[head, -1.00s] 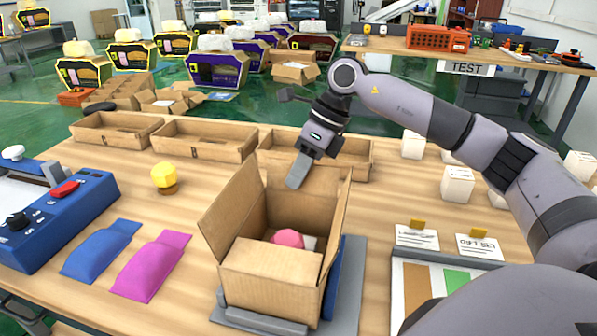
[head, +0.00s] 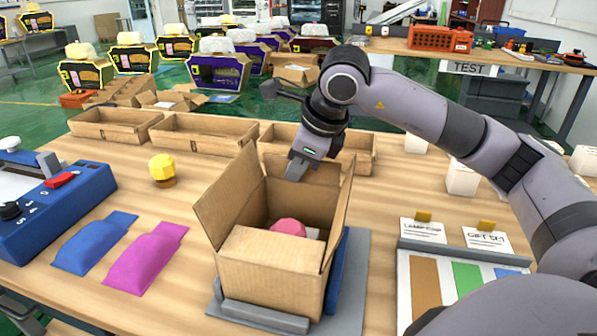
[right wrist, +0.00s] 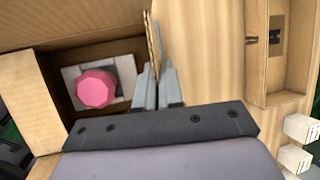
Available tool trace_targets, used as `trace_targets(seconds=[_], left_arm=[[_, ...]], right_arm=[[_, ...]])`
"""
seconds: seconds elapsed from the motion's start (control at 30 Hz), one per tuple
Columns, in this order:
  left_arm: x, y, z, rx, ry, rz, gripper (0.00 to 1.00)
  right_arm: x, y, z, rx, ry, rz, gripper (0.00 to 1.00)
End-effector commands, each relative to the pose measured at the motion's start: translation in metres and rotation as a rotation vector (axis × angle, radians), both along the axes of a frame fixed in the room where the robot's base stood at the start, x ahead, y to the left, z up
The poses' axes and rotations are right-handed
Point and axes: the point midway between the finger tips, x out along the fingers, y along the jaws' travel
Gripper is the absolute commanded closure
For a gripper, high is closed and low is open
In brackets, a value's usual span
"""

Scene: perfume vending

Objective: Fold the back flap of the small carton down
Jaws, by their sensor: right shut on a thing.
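The small carton (head: 268,277) stands on a grey fixture at the table's front middle. Its left flap (head: 220,203) and right flap (head: 341,212) stand up, and its front side faces me. A pink faceted object (head: 289,227) on a white piece lies inside; it also shows in the right wrist view (right wrist: 96,88). My right gripper (head: 297,168) is at the carton's back edge. In the right wrist view its fingers (right wrist: 157,88) are shut on the back flap (right wrist: 153,48), seen edge-on between them.
Open cardboard trays (head: 203,137) line the table behind the carton. Blue (head: 90,243) and magenta (head: 146,258) pouches, a yellow-topped item (head: 162,168) and a blue control box (head: 65,205) are to the left. White boxes (head: 462,178) and cards (head: 423,232) are right.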

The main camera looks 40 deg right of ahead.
Motion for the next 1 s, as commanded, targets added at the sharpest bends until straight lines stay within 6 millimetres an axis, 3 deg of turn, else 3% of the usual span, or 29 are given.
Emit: trace_targets(seconds=[0.3,0.8,0.83,0.87,1.0], left_arm=[[0.001,0.001,-0.018,0.004,0.001,-0.002,1.00],[0.001,0.000,-0.018,0.002,-0.003,-0.002,1.00],[0.001,0.000,-0.019,0.001,-0.003,-0.001,1.00],[0.001,0.000,-0.019,0.001,-0.003,-0.001,1.00],[0.001,-0.001,-0.018,-0.002,-0.003,0.001,1.00]], right_arm=[[-0.002,0.004,-0.001,-0.092,-0.078,0.001,1.00],[-0.003,0.004,0.000,-0.107,-0.088,0.000,1.00],[-0.003,0.004,0.000,-0.106,-0.087,0.001,0.83],[-0.003,0.004,0.000,-0.106,-0.087,0.001,0.73],[-0.003,0.004,-0.001,-0.106,-0.087,0.001,0.71]])
